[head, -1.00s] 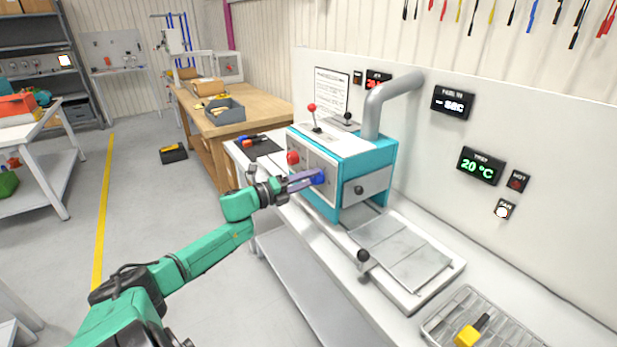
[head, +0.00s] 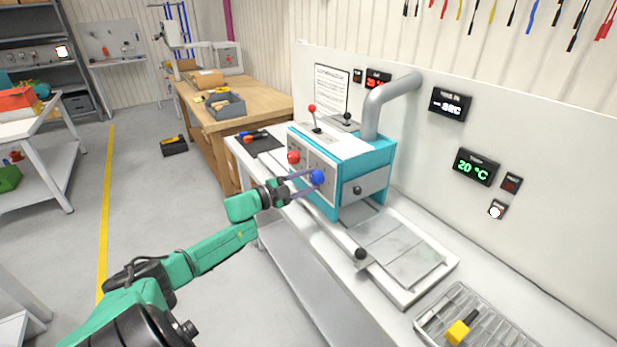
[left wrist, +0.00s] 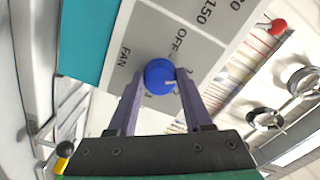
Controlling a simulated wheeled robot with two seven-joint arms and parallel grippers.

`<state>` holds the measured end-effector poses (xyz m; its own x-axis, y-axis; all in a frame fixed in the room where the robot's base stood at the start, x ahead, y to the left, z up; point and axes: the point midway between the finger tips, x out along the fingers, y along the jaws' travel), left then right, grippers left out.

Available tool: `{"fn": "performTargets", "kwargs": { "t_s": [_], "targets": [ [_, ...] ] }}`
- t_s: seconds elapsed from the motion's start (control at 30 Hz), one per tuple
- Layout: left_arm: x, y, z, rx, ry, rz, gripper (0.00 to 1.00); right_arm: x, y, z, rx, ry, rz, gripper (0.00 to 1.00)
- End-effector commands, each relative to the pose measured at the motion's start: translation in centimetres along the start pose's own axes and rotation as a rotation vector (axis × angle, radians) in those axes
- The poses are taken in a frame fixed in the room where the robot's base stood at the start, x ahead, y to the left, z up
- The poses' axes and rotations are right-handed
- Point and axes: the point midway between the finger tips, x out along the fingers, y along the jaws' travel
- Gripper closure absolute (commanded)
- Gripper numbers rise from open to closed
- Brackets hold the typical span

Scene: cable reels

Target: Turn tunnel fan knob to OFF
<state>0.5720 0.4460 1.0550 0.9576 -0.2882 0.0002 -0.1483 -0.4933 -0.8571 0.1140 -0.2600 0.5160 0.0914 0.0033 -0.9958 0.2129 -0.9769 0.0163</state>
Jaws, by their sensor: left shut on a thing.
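The tunnel is a teal and white machine (head: 345,150) on the bench. Its front panel carries a blue fan knob (head: 318,177), which also shows in the left wrist view (left wrist: 158,76). The panel beside that knob reads FAN and OFF, with small digits around the knob. A pale pointer mark shows on the knob's right side in the left wrist view, away from the OFF label (left wrist: 180,42). My left gripper (head: 314,181) has its two fingers on opposite sides of the blue knob, shut on it. My right gripper is not in view.
A red knob (head: 293,157) sits on the same panel, left of the blue one. A red-tipped lever (head: 312,109) stands on top. A press plate (head: 400,255) and a wire rack (head: 480,325) lie on the bench to the right. The aisle floor is open.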

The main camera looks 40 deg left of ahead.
Motion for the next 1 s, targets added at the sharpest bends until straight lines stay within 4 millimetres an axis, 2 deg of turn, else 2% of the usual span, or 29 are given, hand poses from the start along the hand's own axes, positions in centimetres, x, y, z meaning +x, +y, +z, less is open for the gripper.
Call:
{"fn": "performTargets", "kwargs": {
  "t_s": [0.4, 1.0],
  "targets": [
    [0.0, 0.1, -0.1, -0.394, -0.001, 0.002, 1.00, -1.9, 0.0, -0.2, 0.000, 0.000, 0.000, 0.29],
    [0.0, 0.4, -0.2, -0.904, -0.002, 0.002, 1.00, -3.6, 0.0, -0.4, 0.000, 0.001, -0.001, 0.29]
  ]
}}
